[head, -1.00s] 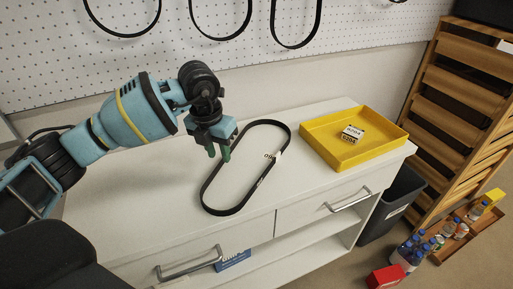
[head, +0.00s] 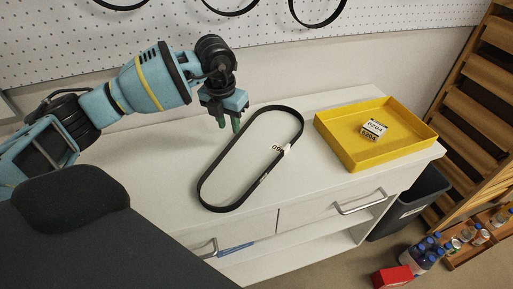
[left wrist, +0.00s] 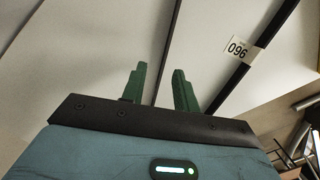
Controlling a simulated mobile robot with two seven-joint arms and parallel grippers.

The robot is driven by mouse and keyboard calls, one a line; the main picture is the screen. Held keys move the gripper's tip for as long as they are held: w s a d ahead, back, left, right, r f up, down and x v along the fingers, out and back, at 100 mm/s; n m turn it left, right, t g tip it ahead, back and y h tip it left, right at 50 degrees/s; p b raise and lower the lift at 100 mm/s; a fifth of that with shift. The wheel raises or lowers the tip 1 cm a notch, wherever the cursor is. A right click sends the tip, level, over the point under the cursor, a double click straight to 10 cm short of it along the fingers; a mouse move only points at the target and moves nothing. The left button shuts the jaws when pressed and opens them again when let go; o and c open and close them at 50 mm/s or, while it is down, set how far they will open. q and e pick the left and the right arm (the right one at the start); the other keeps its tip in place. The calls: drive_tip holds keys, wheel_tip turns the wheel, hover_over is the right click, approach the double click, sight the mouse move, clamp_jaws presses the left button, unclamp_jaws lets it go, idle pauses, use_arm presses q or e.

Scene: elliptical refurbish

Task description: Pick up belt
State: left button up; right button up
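A black belt (head: 205,183) lies as a long closed loop on the white cabinet top (head: 150,180). It carries a white label on its right side, which reads 096 in the left wrist view, where part of the belt (left wrist: 272,32) runs diagonally at the right. My left gripper (head: 228,126) is above the cabinet top, near the belt's far left side. The fingers do not appear to touch the belt. My right gripper is not in view.
A yellow tray (head: 345,155) with small labelled boxes (head: 373,129) stands right of the belt. More belts (head: 318,22) hang on the white pegboard (head: 400,25) behind. A dark bin (head: 410,205), a wooden rack (head: 480,85), bottles (head: 424,254) and a red box (head: 391,277) are at the right.

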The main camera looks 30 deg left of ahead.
sight(234, 138)
use_arm(q)
drive_tip(key=shift+w+d+f, duration=0.15)
drive_tip(key=shift+f, duration=1.15)
drive_tip(key=shift+w+d+f, duration=0.15)
drive_tip(key=shift+f, duration=1.1)
clamp_jaws()
